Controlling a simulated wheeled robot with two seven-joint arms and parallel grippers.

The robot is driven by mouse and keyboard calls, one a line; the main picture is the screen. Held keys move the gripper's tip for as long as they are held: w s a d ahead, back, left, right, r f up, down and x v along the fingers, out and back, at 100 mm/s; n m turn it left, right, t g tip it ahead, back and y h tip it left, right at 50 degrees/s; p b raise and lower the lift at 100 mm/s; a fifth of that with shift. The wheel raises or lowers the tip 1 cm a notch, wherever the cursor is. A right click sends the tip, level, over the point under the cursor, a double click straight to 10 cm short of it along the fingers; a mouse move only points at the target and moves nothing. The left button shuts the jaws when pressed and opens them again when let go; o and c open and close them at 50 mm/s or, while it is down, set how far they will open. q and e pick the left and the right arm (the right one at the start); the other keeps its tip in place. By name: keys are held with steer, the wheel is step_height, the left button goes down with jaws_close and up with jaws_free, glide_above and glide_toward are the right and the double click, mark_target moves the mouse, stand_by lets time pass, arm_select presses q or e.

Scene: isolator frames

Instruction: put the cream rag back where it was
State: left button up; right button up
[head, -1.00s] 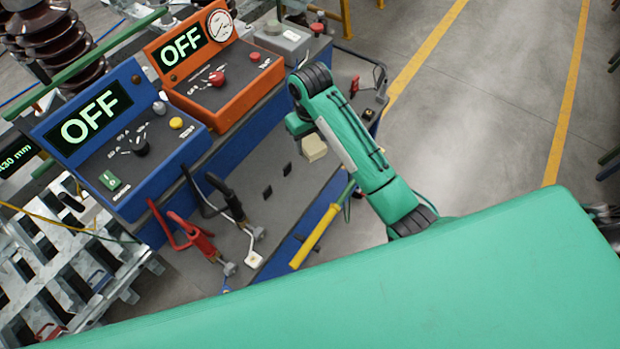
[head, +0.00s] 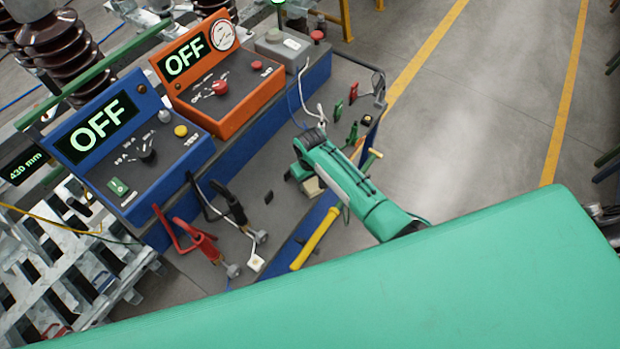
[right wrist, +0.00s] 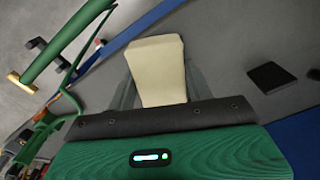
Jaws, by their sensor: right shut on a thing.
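The cream rag (right wrist: 158,70) is a pale folded block between the fingers of my right gripper in the right wrist view. My right gripper (head: 312,186) is shut on it. In the head view the cream rag (head: 312,187) shows only in part below the green wrist. It is over the right part of the grey cart top, close to the yellow handle. I cannot tell whether the rag touches the cart top. My left gripper is not in view.
A blue box (head: 150,178) and an orange box (head: 235,108), both reading OFF, stand on the cart. Red clamps (head: 203,243), black clamps (head: 232,205) and a yellow handle (head: 315,240) are near its front edge. A black square (right wrist: 268,77) lies on the grey top.

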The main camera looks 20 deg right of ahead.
mark_target(310, 181)
steer(key=shift+f, duration=0.15)
steer(key=o, duration=0.9)
step_height(310, 181, up, 12)
steer(key=shift+r+b, duration=0.15)
steer(key=shift+b, duration=0.95)
